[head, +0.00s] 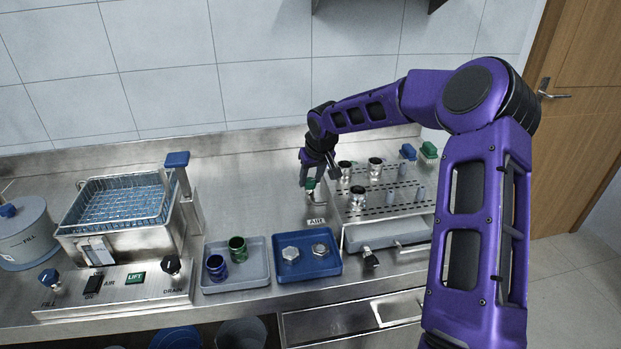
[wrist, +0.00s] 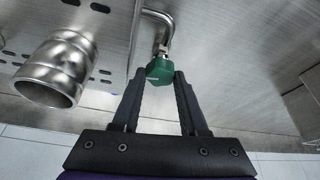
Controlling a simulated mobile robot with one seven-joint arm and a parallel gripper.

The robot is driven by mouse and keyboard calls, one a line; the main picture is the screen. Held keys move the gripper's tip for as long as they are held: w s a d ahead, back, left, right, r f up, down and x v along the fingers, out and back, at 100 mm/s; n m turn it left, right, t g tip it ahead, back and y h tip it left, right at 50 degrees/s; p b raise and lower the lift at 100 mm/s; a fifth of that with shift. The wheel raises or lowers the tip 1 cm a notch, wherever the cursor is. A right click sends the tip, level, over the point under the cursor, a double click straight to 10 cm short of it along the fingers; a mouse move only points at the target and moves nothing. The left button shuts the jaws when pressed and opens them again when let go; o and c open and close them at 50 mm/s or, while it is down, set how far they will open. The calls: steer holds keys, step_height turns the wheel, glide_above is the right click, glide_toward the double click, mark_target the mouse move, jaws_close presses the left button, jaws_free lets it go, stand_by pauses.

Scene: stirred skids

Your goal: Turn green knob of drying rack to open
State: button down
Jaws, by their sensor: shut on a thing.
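The drying rack (head: 388,206) is a steel perforated stand at the right of the counter; its perforated side also shows in the wrist view (wrist: 110,40). Its green knob (wrist: 160,71) sits at the end of a bent steel pipe (wrist: 160,32) on the rack's side. In the head view the green knob (head: 311,184) is small, at the rack's left edge. My gripper (wrist: 161,78) has its two fingers on either side of the knob and is shut on it. In the head view my gripper (head: 318,178) reaches the knob from above, and the fingers are partly hard to make out.
Metal cups (head: 357,196) and pegs stand on the rack. A blue tray (head: 307,274) with two steel nuts and a grey tray (head: 236,282) with two cups lie in front. A wire-basket bath (head: 120,222) stands left.

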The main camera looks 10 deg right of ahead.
steer(key=n+y, duration=0.1)
steer(key=n, duration=0.1)
steer(key=n+y, duration=0.1)
steer(key=n, duration=0.2)
steer(key=shift+w+d+g, duration=0.1)
steer(key=shift+d+g, duration=0.1)
steer(key=shift+g, duration=0.2)
steer(key=n+g+y, duration=0.1)
steer(key=n, duration=0.4)
steer(key=shift+w, duration=0.1)
steer(key=n+g, duration=0.2)
steer(key=n, duration=0.2)
steer(key=shift+w, duration=0.1)
steer(key=n+g, duration=0.1)
steer(key=n, duration=0.1)
steer(key=n+g, duration=0.1)
steer(key=n, duration=0.2)
steer(key=shift+w+d, duration=0.1)
steer(key=shift+n, duration=0.5)
steer(key=c, duration=0.7)
jaws_free()
steer(key=shift+v, duration=3.7)
